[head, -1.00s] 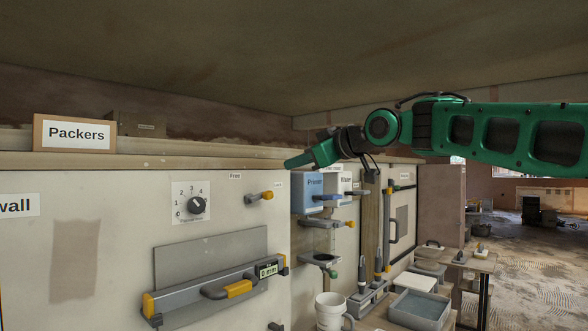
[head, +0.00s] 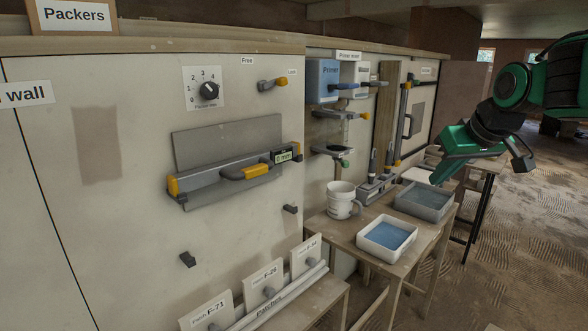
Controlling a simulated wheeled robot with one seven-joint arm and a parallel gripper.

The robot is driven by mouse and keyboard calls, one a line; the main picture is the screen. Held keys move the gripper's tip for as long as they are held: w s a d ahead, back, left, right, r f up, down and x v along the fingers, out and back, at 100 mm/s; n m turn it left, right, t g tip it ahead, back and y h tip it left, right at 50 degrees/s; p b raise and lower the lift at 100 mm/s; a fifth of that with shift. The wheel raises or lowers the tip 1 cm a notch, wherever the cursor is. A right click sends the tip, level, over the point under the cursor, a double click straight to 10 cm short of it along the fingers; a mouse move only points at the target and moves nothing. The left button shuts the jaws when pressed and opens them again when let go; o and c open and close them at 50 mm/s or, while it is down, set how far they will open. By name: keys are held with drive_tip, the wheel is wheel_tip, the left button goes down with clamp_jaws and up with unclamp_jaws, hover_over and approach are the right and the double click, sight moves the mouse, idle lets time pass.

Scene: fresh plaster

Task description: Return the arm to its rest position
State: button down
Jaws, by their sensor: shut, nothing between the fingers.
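My gripper (head: 443,178) is at the right of the head view, at the end of my green and black arm. It points down and to the left, in the air in front of the bench and the wall panel. Its fingers are together with nothing between them. It appears apart from everything around it, though its exact distance from the bench is hard to judge.
A wall panel holds a dial (head: 209,91), a long level-like tool (head: 235,173) and dispensers (head: 323,80). A bench carries a white mug (head: 341,201), a white tray (head: 366,249) and a grey tray (head: 442,214). Patch cards (head: 263,284) stand lower left. Open floor (head: 520,260) lies right.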

drive_tip(key=s+d+f+m+g, duration=0.2)
drive_tip(key=s+f, duration=0.4)
drive_tip(key=s, duration=0.4)
drive_tip(key=s+d+f+m+g, duration=0.3)
drive_tip(key=s+f, duration=0.4)
drive_tip(key=s, duration=0.4)
drive_tip(key=s+d+f+m+g, duration=0.2)
drive_tip(key=s+f, duration=0.4)
drive_tip(key=s, duration=0.4)
drive_tip(key=shift+s+d+f+m+g+h, duration=0.3)
drive_tip(key=shift+d+m+g, duration=0.1)
drive_tip(key=shift+d+m, duration=0.25)
drive_tip(key=shift+w, duration=0.1)
drive_tip(key=shift+w+d+f, duration=0.1)
drive_tip(key=shift+w+f, duration=0.1)
drive_tip(key=shift+w, duration=0.4)
